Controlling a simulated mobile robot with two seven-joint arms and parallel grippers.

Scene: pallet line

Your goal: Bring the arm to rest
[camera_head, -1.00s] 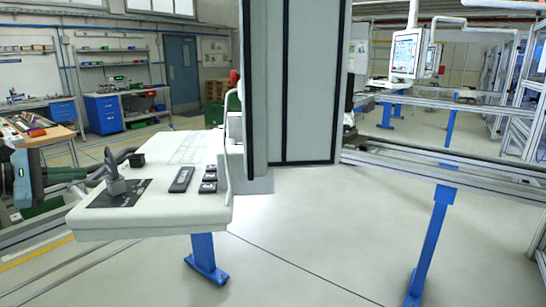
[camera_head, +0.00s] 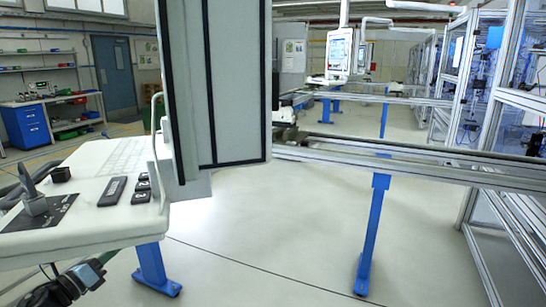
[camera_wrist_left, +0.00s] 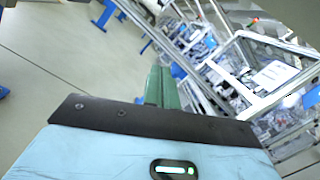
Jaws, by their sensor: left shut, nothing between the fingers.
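My left gripper (camera_wrist_left: 160,72) shows in the left wrist view as green fingers beyond a black plate and a light blue body. The fingers are together with nothing between them. Behind them are the floor and metal frames; no object touches the fingertips. The fingers cannot be made out there. My right gripper is in neither view.
The white console (camera_head: 75,235) at left carries a joystick (camera_head: 34,200), a black block (camera_head: 61,174) and a black handset (camera_head: 112,191). A tall grey cabinet (camera_head: 235,80) stands behind it. A conveyor rail (camera_head: 400,160) crosses at right. The middle floor (camera_head: 270,235) is clear.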

